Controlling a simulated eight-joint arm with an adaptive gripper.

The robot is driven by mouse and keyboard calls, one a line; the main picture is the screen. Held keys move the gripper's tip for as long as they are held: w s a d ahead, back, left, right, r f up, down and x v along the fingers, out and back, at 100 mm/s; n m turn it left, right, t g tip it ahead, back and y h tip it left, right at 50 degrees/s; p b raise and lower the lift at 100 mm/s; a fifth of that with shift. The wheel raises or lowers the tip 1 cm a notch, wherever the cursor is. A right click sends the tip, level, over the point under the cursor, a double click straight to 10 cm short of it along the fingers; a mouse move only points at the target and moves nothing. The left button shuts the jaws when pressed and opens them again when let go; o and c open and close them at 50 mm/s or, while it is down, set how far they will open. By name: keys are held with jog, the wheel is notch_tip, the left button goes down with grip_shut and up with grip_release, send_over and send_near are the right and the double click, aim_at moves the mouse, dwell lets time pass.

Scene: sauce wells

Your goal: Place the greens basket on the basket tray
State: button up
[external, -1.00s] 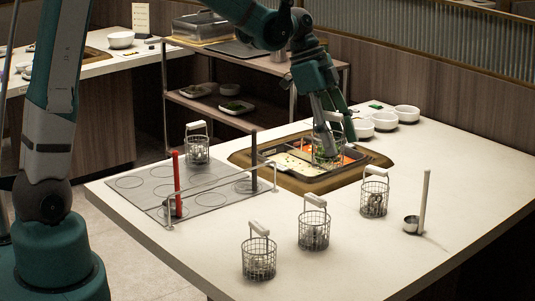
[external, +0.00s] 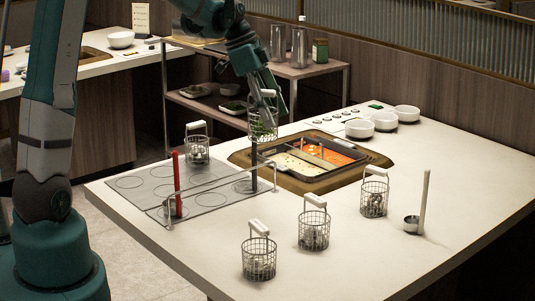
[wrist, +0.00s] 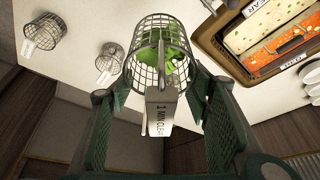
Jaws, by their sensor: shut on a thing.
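The greens basket (external: 263,126) is a wire basket with green leaves inside and a white handle. My gripper (external: 267,94) is shut on its handle and holds it in the air, left of the sauce pan. In the wrist view the basket (wrist: 160,50) hangs between my fingers, and its handle tag reads "1 MIN CLEAR". The basket tray (external: 130,183) appears to be the flat grey plate with round marks at the left of the counter. Another wire basket (external: 197,148) stands at its back edge.
The divided sauce pan (external: 318,158) is set in the counter. Three baskets (external: 314,232) stand in front, a ladle (external: 411,224) to the right, white bowls (external: 385,121) behind.

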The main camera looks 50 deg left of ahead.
jog(key=s+a+n, duration=0.1)
jog(key=s+a, duration=0.2)
jog(key=a, duration=0.8)
jog(key=s+a+n+t+y, duration=0.1)
jog(key=s+a, duration=0.3)
jog(key=a, duration=0.7)
jog(key=shift+s+a+n, duration=0.15)
jog(key=shift+a+n, duration=0.15)
jog(key=shift+n, duration=0.2)
jog(key=s+a+n, duration=0.1)
jog(key=s+a, duration=0.3)
jog(key=a, duration=0.2)
jog(key=s+a+n, duration=0.1)
jog(key=s+a, duration=0.4)
jog(key=a, duration=0.1)
jog(key=s+a+n+y, duration=0.1)
jog(key=s+a, duration=0.4)
jog(key=a, duration=0.2)
jog(key=shift+w+d+f, duration=0.1)
jog(key=shift+f, duration=5.4)
jog(key=shift+t, duration=0.3)
jog(key=shift+f+b, duration=0.45)
jog(key=shift+f, duration=2.65)
jog(key=shift+f, duration=0.1)
jog(key=shift+f+b, duration=0.35)
jog(key=shift+f, duration=1.45)
jog(key=shift+f, duration=0.1)
